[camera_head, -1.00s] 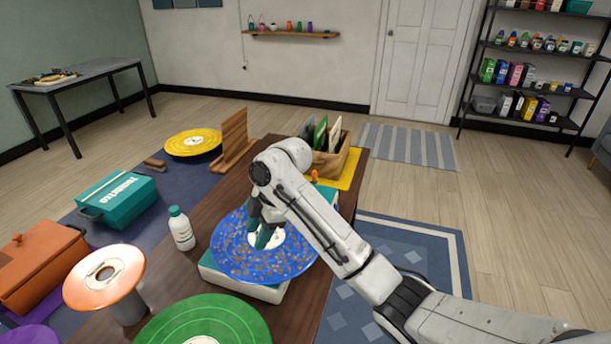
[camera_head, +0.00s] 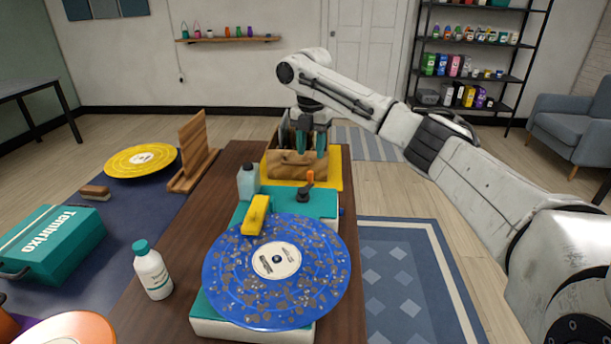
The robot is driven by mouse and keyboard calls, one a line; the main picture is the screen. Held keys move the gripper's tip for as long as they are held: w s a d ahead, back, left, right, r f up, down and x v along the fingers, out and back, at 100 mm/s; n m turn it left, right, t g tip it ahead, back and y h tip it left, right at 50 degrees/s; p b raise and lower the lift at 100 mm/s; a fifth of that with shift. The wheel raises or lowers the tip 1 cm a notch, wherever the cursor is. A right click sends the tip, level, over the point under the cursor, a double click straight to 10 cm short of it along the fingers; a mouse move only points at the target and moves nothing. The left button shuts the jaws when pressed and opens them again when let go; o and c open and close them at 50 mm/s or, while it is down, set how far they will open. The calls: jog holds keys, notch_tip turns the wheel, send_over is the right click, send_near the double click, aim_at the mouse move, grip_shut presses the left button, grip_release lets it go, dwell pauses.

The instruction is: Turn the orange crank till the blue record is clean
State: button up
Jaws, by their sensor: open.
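The blue record (camera_head: 225,262) lies flat on a white and teal cleaning machine (camera_head: 318,205) on the brown table. Brown specks of dirt cover most of its surface around a cream label. The crank is a dark piece with a small orange handle (camera_head: 310,176) standing up at the machine's far end. My gripper (camera_head: 311,152) is open and empty, fingers pointing down, beyond and a little above the orange handle, in front of the wooden crate. A yellow block-like part (camera_head: 256,214) reaches over the record's far edge.
A grey bottle (camera_head: 248,181) stands left of the crank. A wooden crate (camera_head: 293,165) on a yellow mat is just behind my gripper. A white bottle (camera_head: 152,272) stands at the table's left, and a wooden rack (camera_head: 194,150) stands farther back.

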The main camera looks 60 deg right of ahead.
aim_at(310, 173)
notch_tip(310, 173, down, 9)
jog(key=shift+r, duration=0.2)
jog(key=shift+c, duration=0.2)
grip_shut()
